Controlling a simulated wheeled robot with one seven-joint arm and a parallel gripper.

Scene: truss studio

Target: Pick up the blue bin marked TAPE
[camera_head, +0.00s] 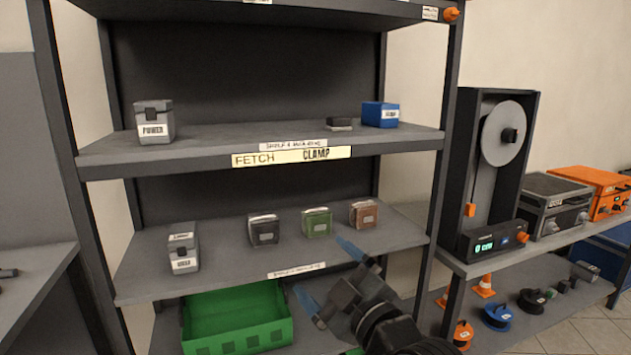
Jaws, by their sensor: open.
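A small blue bin (380,114) stands at the right end of the upper middle shelf, near the right post. It has a white label on its front, too small to read for certain. It is the only blue bin I see on this rack. My gripper (323,270) is at the bottom centre, in front of the lower shelf, with its two blue-tipped fingers spread apart and nothing between them. It is well below the blue bin and a little left of it.
A dark flat block (339,124) lies just left of the blue bin. A grey POWER box (154,122) stands at that shelf's left. Below are a grey labelled bin (183,252), black, green and brown items, and a green crate (237,338). The upper shelf's middle is clear.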

